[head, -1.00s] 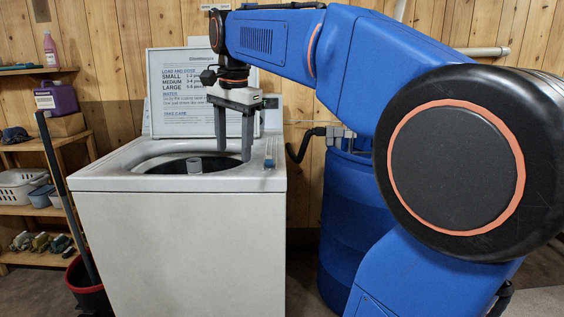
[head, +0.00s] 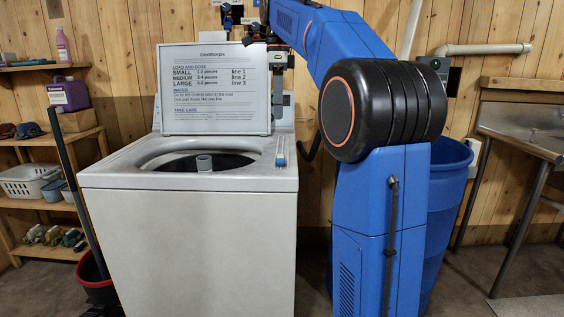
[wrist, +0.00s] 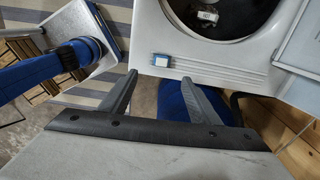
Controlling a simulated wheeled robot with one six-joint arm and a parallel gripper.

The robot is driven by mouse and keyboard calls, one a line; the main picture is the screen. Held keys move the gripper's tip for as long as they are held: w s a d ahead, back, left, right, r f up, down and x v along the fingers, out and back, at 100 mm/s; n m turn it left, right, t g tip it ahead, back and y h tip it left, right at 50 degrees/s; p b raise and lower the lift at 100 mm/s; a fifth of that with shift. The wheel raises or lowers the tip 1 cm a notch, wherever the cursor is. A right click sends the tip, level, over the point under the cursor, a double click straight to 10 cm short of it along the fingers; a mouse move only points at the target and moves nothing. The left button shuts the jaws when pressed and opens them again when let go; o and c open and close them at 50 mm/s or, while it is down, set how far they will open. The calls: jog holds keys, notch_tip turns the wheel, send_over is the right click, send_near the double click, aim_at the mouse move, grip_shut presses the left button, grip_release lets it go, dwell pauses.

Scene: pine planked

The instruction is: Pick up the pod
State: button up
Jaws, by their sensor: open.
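The pod, a small blue-and-white piece, lies on the washer's white top beside the tub opening. It shows in the wrist view (wrist: 161,60) and, very small, on the right side of the top in the head view (head: 280,160). The washer (head: 190,240) has its lid raised and its round opening uncovered. My gripper (wrist: 160,77) is open and empty in the wrist view, its two fingertips apart just below the pod in the picture. In the head view my gripper (head: 278,112) hangs at the right edge of the raised lid, partly hard to make out.
The raised lid (head: 215,92) with printed instructions stands at the back of the washer. A blue barrel (head: 452,165) and a metal sink (head: 530,125) are to the right. Shelves (head: 55,138) and a red bucket (head: 96,272) are left.

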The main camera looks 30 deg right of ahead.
notch_tip(320, 180, down, 9)
jog(key=shift+f, duration=0.1)
jog(key=f, duration=0.3)
jog(key=shift+d+f, duration=0.35)
jog(key=shift+f, duration=0.7)
jog(key=c, duration=1.1)
jog(key=shift+c, duration=0.2)
jog(key=shift+w+r, duration=0.1)
